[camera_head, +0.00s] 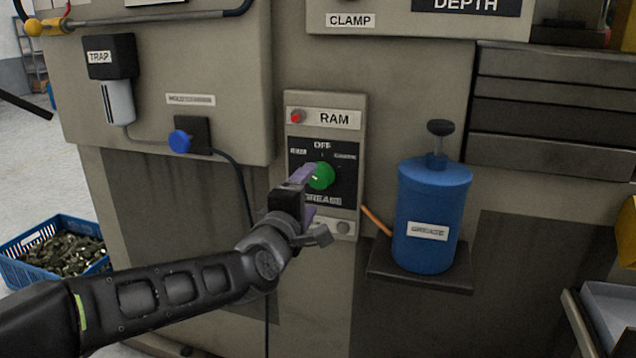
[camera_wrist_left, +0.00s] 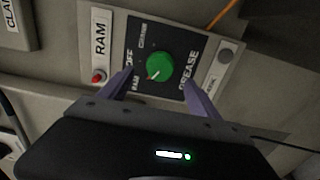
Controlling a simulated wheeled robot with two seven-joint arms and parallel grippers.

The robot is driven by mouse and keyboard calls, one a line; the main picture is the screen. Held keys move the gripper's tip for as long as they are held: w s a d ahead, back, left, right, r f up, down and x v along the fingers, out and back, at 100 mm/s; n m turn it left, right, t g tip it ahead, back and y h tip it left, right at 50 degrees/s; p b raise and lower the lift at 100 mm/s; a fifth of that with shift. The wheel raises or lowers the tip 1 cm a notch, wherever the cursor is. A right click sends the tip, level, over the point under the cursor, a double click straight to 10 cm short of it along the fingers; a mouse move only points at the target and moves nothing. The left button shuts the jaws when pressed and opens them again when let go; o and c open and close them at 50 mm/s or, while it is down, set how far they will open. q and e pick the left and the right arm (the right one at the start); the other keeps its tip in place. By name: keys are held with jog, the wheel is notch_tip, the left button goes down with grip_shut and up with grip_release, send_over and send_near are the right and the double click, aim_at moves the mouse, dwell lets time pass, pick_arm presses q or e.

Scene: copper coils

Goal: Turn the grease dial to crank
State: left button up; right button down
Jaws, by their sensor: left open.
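The green grease dial (camera_head: 322,176) sits on the dark face of a control panel, with OFF above it and small labels to its upper left and upper right. It also shows in the left wrist view (camera_wrist_left: 160,65), where its red-and-white pointer mark points lower left, towards the small label that seems to read RAM. My left gripper (camera_head: 308,190) is open just in front of the panel. In the left wrist view its purple fingers (camera_wrist_left: 163,86) stand apart on either side of the dial, with no clear contact. In the head view, the gripper partly hides the dial's left side. My right gripper is out of view.
A red button (camera_head: 297,116) sits beside the RAM label above the dial. A blue grease canister (camera_head: 431,215) stands on a small shelf (camera_head: 420,278) at right, with an orange hose (camera_head: 376,221). A blue knob (camera_head: 180,141) and cable are at left.

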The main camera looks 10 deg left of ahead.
aim_at(318, 180)
pick_arm(q)
jog(key=w, duration=0.6)
jog(key=shift+d, duration=0.2)
jog(key=shift+c, duration=0.2)
jog(key=shift+f, duration=0.1)
jog(key=c, duration=1.3)
